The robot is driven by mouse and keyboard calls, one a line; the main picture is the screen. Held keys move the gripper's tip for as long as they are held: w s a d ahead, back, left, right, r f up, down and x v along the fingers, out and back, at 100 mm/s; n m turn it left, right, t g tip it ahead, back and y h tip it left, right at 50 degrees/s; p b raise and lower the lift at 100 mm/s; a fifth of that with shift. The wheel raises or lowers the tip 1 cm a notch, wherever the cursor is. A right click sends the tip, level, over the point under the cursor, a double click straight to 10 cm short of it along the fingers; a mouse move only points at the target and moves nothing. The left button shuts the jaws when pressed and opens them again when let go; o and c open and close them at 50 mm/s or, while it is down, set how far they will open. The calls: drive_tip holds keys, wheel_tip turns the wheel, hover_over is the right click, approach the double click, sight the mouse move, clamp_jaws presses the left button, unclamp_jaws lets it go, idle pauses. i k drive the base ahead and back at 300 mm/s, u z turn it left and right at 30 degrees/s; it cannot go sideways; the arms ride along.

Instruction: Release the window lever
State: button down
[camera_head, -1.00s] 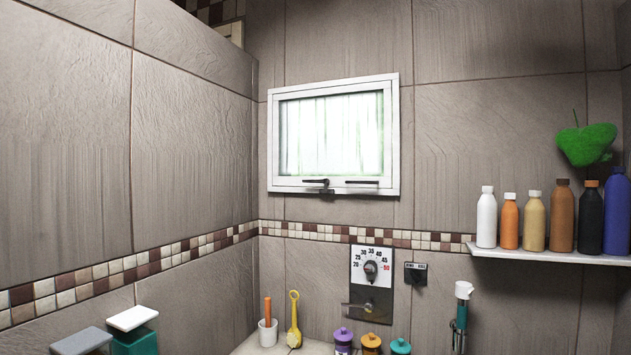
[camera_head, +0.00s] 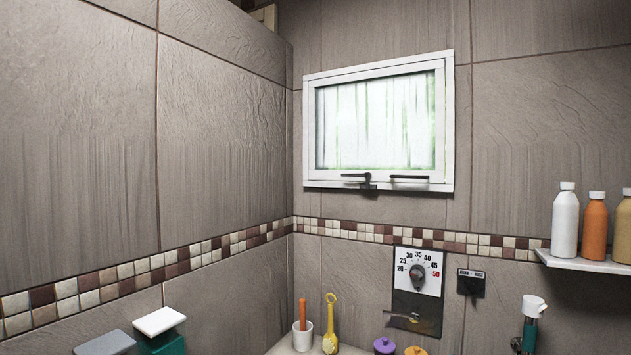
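The white-framed window (camera_head: 378,185) is on the tiled wall, right of the room corner, with a frosted pane. A dark window lever (camera_head: 358,176) sits at the middle of its bottom frame, with its arm lying roughly level and pointing left. A dark bar handle (camera_head: 409,177) is on the same bottom rail to the right of the lever. My gripper is not in view, and nothing touches the lever.
Below the window are a temperature dial (camera_head: 417,272), a small dark switch plate (camera_head: 471,283) and a hand shower (camera_head: 531,318). A shelf (camera_head: 590,263) with bottles projects at right. A cup (camera_head: 302,335), yellow brush (camera_head: 330,325) and lidded containers stand low. The wall around the window is clear.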

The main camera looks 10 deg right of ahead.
sight(368, 175)
drive_tip(key=u, duration=0.3)
drive_tip(key=i, duration=1.1)
